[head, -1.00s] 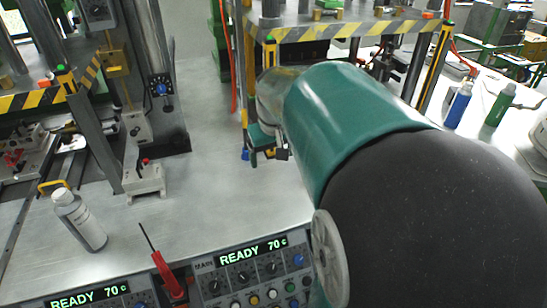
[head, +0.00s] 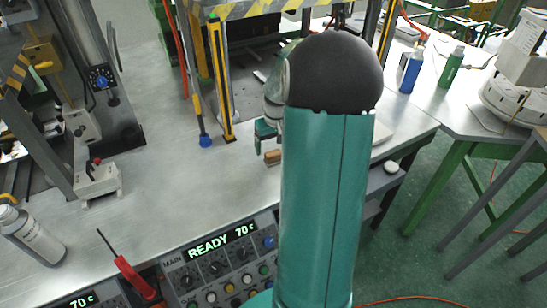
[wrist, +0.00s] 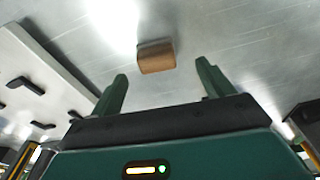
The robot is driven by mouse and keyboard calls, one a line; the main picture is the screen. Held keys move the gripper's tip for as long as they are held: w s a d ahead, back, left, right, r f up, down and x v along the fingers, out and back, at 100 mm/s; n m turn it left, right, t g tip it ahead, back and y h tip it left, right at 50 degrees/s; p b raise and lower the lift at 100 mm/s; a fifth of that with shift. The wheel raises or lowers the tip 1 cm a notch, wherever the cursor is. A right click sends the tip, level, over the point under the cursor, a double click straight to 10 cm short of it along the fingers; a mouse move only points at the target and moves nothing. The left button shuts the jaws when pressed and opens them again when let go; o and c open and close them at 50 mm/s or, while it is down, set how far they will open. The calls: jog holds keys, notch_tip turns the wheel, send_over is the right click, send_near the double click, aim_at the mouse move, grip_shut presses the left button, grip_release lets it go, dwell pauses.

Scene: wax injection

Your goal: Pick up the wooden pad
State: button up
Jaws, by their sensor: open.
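The wooden pad (wrist: 157,57) is a small brown block lying on the metal bench top. In the wrist view it lies a little beyond my fingertips, between their lines and left of centre. My gripper (wrist: 162,75) is open and empty, its two green fingers apart and not touching the pad. In the head view the pad (head: 273,157) shows just right of my gripper (head: 264,140), partly near my arm, which hides the bench behind it.
A grey bottle (head: 34,238) and a red-handled screwdriver (head: 133,277) are at the left front. A control panel (head: 225,265) runs along the bench front. A yellow-black press frame (head: 222,80) stands behind. Blue (head: 411,70) and green (head: 451,67) bottles stand at the right.

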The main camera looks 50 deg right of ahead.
aim_at(273, 152)
jog(key=shift+w+d+f, duration=0.1)
jog(key=shift+d+f, duration=0.05)
jog(key=shift+f, duration=0.75)
jog(key=shift+w+d+f, duration=0.15)
jog(key=shift+f, duration=0.75)
jog(key=shift+w+d+f, duration=0.1)
jog(key=shift+d+f, duration=0.05)
jog(key=shift+f, duration=0.75)
jog(key=c, duration=1.1)
jog(key=shift+r, duration=0.1)
jog(key=shift+r, duration=0.45)
notch_tip(273, 152, up, 2)
jog(key=shift+r, duration=0.25)
jog(key=s+a+r, duration=0.6)
jog(key=a, duration=0.1)
jog(key=s+a+r, duration=0.3)
jog(key=shift+s+a+r, duration=0.1)
jog(key=shift+a+r, duration=0.1)
jog(key=shift+a, duration=0.05)
